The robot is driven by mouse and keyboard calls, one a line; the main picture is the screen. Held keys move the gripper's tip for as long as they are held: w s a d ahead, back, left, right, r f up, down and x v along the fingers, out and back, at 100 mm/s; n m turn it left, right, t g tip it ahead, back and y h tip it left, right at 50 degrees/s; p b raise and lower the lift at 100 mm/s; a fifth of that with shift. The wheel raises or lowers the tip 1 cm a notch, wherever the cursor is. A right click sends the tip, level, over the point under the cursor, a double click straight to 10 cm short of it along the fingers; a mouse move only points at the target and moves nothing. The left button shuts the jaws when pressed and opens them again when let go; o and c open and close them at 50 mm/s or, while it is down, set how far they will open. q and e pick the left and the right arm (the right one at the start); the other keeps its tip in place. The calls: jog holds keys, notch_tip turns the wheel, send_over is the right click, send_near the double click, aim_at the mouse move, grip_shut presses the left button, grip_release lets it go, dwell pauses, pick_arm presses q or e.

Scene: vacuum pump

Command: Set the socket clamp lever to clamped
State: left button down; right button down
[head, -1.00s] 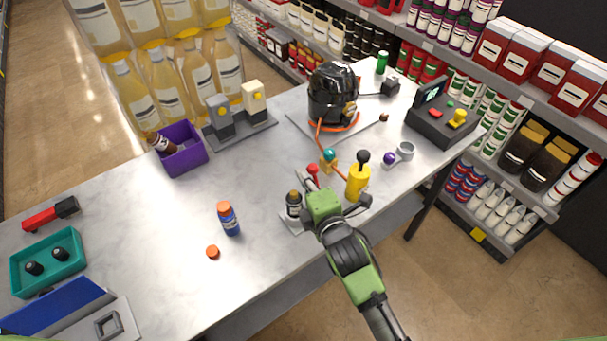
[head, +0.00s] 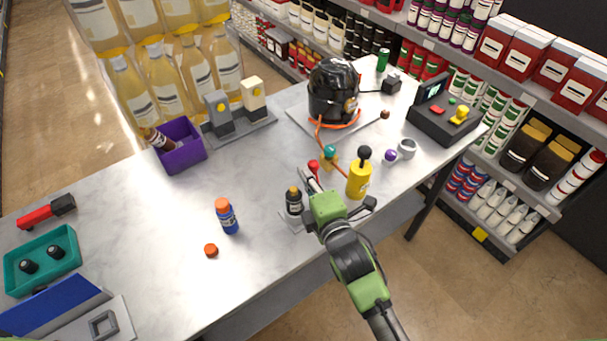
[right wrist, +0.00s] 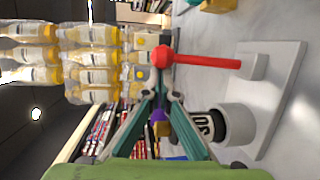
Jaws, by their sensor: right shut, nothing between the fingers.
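The socket clamp lever is a red rod with a ball knob (right wrist: 200,61), joined to a small grey block on a light grey plate (right wrist: 284,100) in the right wrist view. Its red knob (head: 313,164) also shows in the head view. Beside it, a round grey socket (right wrist: 238,122) surrounds a dark bottle with a white label (right wrist: 204,125); the bottle (head: 294,201) stands upright in the head view. My right gripper (head: 309,178) is shut and empty, its fingertips (right wrist: 161,88) close to the knob; contact is unclear. My left gripper is out of view.
A yellow bottle-like object with a black knob (head: 359,178) stands just right of my gripper.

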jog(key=s+d+f+m+t+y+b, duration=0.1)
jog(key=s+d+t+b, duration=0.3)
jog(key=b, duration=1)
jog(key=shift+s+d+f+m+t+y, duration=0.3)
jog(key=shift+s+m+t, duration=0.1)
jog(key=shift+s+t, duration=0.55)
jog(key=shift+s, duration=0.2)
